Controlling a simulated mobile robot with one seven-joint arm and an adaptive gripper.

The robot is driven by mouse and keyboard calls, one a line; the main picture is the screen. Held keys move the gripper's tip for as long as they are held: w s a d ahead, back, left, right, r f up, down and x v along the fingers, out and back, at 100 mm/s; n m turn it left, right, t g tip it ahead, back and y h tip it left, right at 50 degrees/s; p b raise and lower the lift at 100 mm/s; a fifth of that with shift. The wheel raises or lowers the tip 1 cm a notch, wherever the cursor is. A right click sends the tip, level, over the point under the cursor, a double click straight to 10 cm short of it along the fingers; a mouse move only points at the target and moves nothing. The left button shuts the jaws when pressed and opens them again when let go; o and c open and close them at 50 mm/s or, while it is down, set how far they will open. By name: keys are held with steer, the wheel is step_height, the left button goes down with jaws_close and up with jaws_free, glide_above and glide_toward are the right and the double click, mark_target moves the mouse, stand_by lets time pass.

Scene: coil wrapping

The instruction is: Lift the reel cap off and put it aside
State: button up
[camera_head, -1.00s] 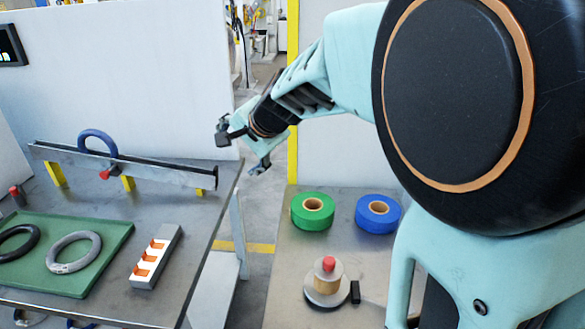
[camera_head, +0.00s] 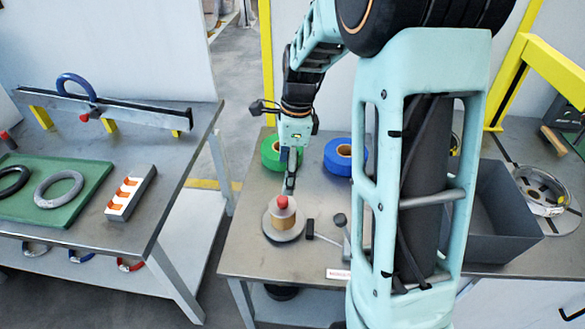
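The reel (camera_head: 283,222) stands upright on the right-hand table, with a tan core on a grey base disc. The reel cap (camera_head: 275,209) is a light grey disc with a red knob (camera_head: 282,202), and it sits on top of the reel. My gripper (camera_head: 290,187) points down just above and slightly behind the knob. Its dark fingers show nearly edge-on, so I cannot tell their opening or whether they touch the knob.
Green (camera_head: 270,152) and blue (camera_head: 336,158) tape rolls lie behind the reel. A black-ended tool (camera_head: 310,228) lies close to its right. A grey bin (camera_head: 512,238) and a metal wheel (camera_head: 548,208) are farther right. The left table (camera_head: 150,220) holds a green tray (camera_head: 95,205).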

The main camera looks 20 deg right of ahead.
mark_target(283, 198)
steer(key=shift+s+f, duration=0.15)
steer(key=shift+f, duration=0.4)
steer(key=f, duration=0.6)
steer(key=a+f, duration=0.1)
steer(key=f, duration=0.2)
steer(key=shift+w+f, duration=0.2)
steer(key=shift+f, duration=0.2)
